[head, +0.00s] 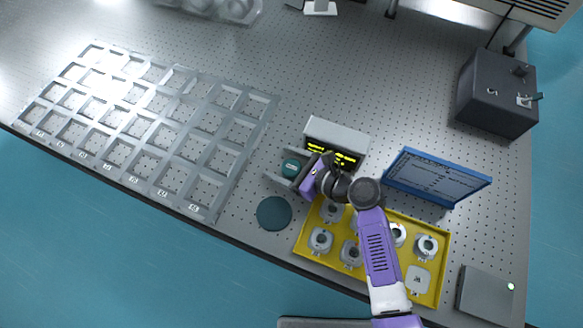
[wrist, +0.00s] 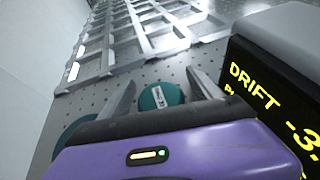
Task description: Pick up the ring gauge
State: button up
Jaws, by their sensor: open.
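A teal round piece with a small white label (wrist: 160,97) lies between the two fingers of my gripper (wrist: 163,95) in the wrist view. The label is too small to read, so I cannot tell for certain that this is the ring gauge. In the head view the teal piece (head: 291,168) sits just left of the purple body of my gripper, beside a grey display unit (head: 338,133). My gripper is open, with one finger on each side of the piece; whether either finger touches it is unclear.
A yellow tray (head: 305,249) holding several pale ring-like parts lies under my arm. A dark teal disc (head: 274,213) lies near the front edge. A blue-framed panel (head: 437,177) stands right, a dark box (head: 497,92) behind it. A grey compartment rack (head: 150,123) fills the left.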

grip_shut()
jog(key=shift+r, duration=0.1)
